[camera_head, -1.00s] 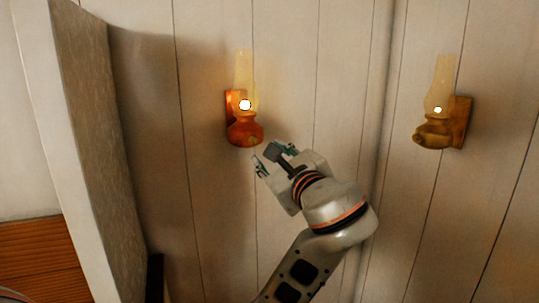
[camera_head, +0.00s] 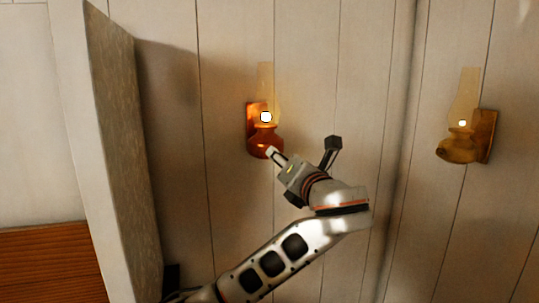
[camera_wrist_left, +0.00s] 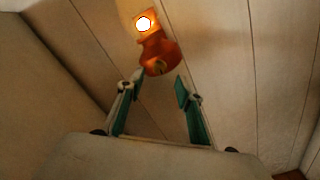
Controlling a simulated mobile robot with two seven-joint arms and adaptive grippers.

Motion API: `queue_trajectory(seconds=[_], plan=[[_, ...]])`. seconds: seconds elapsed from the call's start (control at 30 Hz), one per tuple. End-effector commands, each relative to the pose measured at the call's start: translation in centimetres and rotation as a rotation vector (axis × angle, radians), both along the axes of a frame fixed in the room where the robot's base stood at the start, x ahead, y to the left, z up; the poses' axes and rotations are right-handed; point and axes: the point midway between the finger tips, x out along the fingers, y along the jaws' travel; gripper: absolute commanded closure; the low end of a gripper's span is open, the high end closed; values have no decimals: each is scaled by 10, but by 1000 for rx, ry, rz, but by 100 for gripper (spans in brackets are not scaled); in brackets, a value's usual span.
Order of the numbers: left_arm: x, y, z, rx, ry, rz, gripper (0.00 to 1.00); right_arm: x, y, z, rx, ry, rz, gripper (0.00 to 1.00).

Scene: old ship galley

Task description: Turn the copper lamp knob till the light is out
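The copper lamp (camera_head: 264,137) hangs on the plank wall, and its light glows white inside a glass chimney. It also shows at the top of the left wrist view (camera_wrist_left: 153,47). A small round brass-coloured knob (camera_wrist_left: 158,67) sits on the front of its base. My left gripper (camera_head: 303,148) is open and empty, just below and right of the lamp in the head view. In the left wrist view its spread fingers (camera_wrist_left: 159,84) point at the lamp base, with the knob just beyond the fingertips and apart from them. My right gripper is out of view.
A second, brass-coloured lamp (camera_head: 460,149), also lit, hangs on the wall at the right. A grey upright panel (camera_head: 125,150) stands at the left, with reddish wood (camera_head: 45,262) at lower left. The wall between the lamps is bare.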

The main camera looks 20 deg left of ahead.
Motion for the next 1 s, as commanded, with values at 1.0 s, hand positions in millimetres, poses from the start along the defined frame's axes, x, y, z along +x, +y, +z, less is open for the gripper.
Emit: queue_trajectory(seconds=[1.0], plan=[[40, 27, 0, -4, -3, 1, 100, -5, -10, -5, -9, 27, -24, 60]])
